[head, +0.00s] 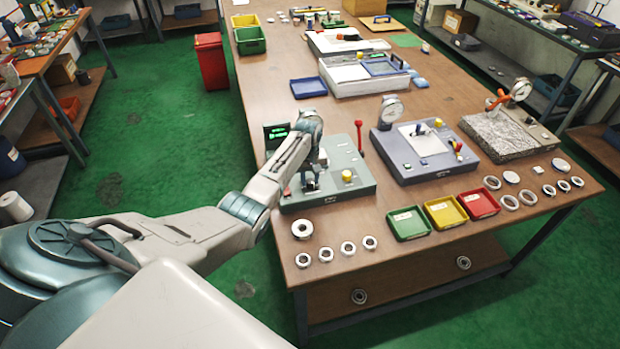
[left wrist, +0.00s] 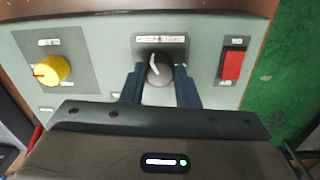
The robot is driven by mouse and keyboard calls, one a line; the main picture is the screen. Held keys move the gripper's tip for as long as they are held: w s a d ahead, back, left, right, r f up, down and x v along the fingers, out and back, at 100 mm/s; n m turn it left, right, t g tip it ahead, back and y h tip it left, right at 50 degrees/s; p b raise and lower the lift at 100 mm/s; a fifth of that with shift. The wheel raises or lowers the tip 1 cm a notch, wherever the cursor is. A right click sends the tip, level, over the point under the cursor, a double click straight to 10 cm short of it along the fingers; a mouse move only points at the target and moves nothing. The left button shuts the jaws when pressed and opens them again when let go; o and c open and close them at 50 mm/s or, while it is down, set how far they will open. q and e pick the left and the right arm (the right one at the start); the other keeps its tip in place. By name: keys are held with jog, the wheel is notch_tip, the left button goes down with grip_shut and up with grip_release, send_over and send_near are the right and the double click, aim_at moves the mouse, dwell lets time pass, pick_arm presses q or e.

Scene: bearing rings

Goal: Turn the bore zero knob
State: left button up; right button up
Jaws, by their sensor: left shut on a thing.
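The bore zero knob, a dark grey round knob (left wrist: 160,72) with a white pointer line, sits on the grey-green panel (left wrist: 105,52) under a small label too blurred to read. My left gripper (left wrist: 160,80) has its two dark blue fingers on either side of the knob, shut on it. The pointer leans slightly left of straight up in the left wrist view. In the head view my left gripper (head: 311,183) reaches down over the front of the grey-green gauge unit (head: 372,185) and hides the knob. My right gripper is not in view.
On the same panel are a yellow knob (left wrist: 53,69) and a red rocker switch (left wrist: 233,65). Metal rings (head: 302,230) lie in front. Green (head: 392,238), yellow and red trays stand to the right.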

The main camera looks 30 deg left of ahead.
aim_at(309, 180)
pick_arm(q)
jog(key=shift+m, duration=1.3)
jog(key=shift+m+p, duration=0.4)
jog(key=shift+m, duration=1.1)
jog(key=o, duration=1)
jog(key=shift+r, duration=0.1)
jog(key=r+b, duration=0.1)
jog(key=r, duration=0.4)
jog(key=r+b, duration=0.1)
jog(key=r, duration=0.4)
jog(key=shift+a+r+b, duration=0.2)
jog(key=shift+r+b, duration=0.1)
jog(key=shift+b, duration=0.05)
